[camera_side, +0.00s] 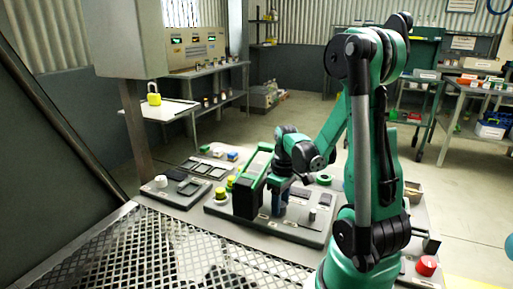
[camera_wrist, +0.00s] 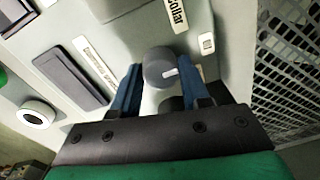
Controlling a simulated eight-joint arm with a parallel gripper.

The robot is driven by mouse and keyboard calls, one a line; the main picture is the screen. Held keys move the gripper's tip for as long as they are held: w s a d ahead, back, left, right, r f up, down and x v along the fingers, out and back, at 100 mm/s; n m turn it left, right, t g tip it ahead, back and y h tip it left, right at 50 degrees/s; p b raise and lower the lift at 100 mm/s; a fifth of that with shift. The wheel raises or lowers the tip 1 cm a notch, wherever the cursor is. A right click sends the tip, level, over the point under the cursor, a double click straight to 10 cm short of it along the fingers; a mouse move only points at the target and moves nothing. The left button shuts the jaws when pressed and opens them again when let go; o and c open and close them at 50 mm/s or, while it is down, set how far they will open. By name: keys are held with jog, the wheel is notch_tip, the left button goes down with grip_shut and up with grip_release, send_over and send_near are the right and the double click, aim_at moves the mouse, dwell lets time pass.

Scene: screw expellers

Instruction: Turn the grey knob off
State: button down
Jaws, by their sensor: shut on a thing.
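The grey knob (camera_wrist: 158,68) is in the upper middle of the wrist view, round, with a short white mark on its face. It stands on a pale panel beside a label ending in "ollar". My gripper (camera_wrist: 161,80) has its two blue fingers on either side of the knob, shut on it. In the side view my gripper (camera_side: 280,197) points down onto the control panel (camera_side: 270,230), right of a black box with a green handle. The knob cannot be made out there, hidden by my fingers.
A black box (camera_side: 245,197) stands close left of my gripper, with a yellow button (camera_side: 220,194) beyond it. A whitish knob (camera_side: 160,181) is at the far left, a red knob (camera_side: 427,265) at the right. Metal mesh (camera_side: 190,255) lies in front.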

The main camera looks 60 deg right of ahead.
jog(key=shift+c, duration=2.1)
grip_release()
jog(key=shift+d+r, duration=0.15)
jog(key=shift+r, duration=2.65)
jog(key=shift+w+a+r+n+h, duration=0.15)
jog(key=shift+a+r+n+h, duration=0.25)
jog(key=shift+n+h, duration=0.25)
jog(key=w+a+r+t, duration=0.2)
jog(key=w+a+t, duration=0.1)
jog(key=a, duration=0.6)
jog(key=w+a+r+n+t, duration=0.1)
jog(key=w+a+r+t, duration=0.1)
jog(key=a, duration=0.6)
jog(key=w+t, duration=0.1)
jog(key=w, duration=0.1)
jog(key=shift+w+a+r+t+y, duration=0.25)
jog(key=shift+w+a+t+y, duration=0.05)
jog(key=shift+a+t+y, duration=0.1)
